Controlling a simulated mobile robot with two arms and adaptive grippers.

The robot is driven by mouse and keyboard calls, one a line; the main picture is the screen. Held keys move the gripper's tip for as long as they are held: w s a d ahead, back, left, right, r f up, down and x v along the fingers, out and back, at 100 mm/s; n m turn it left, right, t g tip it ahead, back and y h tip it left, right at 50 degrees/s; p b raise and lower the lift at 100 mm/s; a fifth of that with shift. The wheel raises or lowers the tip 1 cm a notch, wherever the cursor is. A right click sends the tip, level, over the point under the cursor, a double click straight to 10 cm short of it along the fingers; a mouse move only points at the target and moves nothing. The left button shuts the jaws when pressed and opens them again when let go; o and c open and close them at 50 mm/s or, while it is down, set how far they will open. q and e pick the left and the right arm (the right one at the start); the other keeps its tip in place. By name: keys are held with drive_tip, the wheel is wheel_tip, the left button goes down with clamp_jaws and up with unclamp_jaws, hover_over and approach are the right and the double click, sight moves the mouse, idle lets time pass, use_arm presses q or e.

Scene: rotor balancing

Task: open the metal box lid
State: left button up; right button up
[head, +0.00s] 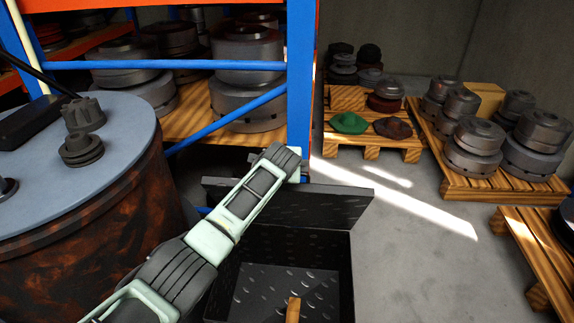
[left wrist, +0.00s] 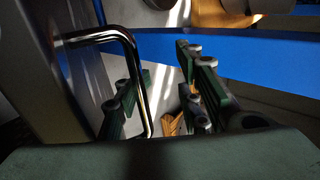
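The black metal box (head: 352,275) stands on the floor at the lower middle of the head view. Its lid (head: 335,205) is raised and leans at the back edge, so the diamond-plate inside shows. My left arm reaches across the box to the lid, and its gripper fingers are hidden in the head view. In the left wrist view my left gripper (left wrist: 165,90) is open, with its fingers apart. A shiny metal handle (left wrist: 138,85) on a dark panel stands close by the left finger; I cannot tell whether they touch. My right gripper is not in view.
A large rusty drum (head: 95,220) with metal parts on top stands at left. A blue and orange rack (head: 300,75) is behind the box. Wooden pallets (head: 485,185) with rotor parts are at right. A wooden piece (head: 293,310) is in the box.

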use_arm(q)
wheel_tip(320, 180, up, 7)
hover_over(285, 185)
drive_tip(key=w, duration=0.1)
drive_tip(key=shift+w+d+r, duration=0.15)
drive_tip(key=shift+w+d, duration=0.05)
drive_tip(key=shift+v, duration=0.8)
drive_tip(key=shift+a, duration=0.15)
drive_tip(key=shift+c, duration=0.7)
